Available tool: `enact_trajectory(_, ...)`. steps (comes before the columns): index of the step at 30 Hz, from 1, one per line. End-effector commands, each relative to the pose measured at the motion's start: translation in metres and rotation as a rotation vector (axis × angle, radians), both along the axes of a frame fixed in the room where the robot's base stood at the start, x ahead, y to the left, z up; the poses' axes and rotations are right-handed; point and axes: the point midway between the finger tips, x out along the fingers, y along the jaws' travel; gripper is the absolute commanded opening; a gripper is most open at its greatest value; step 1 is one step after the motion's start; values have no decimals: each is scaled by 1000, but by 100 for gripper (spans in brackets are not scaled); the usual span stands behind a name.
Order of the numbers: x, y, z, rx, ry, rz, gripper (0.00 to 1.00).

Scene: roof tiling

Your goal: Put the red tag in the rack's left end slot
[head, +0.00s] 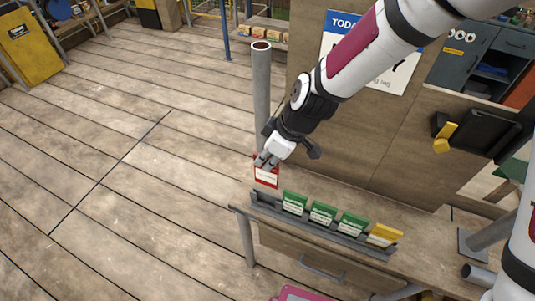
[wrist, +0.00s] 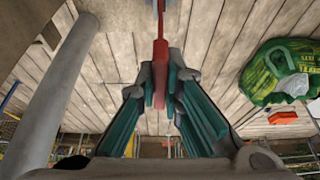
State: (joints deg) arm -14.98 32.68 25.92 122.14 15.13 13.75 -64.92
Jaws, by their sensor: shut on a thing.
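The red tag (head: 266,177) has a white label and is held upright in my gripper (head: 266,160). In the wrist view the red tag (wrist: 160,62) shows edge-on between the two fingers of my gripper (wrist: 161,82). The grey rack (head: 335,238) lies along the front edge of the bench. Its left end slot (head: 262,200) looks empty. In the head view the tag appears just above that end, with its lower edge close to the rack; I cannot tell whether they touch.
Three green tags (head: 322,214) and a yellow tag (head: 384,235) stand in the rack right of the left end. A grey pipe post (head: 261,95) rises behind my gripper. A board wall (head: 365,135) stands behind the bench. Plank floor (head: 120,130) lies open at left.

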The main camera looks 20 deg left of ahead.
Motion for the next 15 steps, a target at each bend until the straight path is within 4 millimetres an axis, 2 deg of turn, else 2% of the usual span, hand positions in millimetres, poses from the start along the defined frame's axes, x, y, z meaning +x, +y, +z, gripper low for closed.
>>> enact_trajectory(15,0,0,-25,-1,1,0,0)
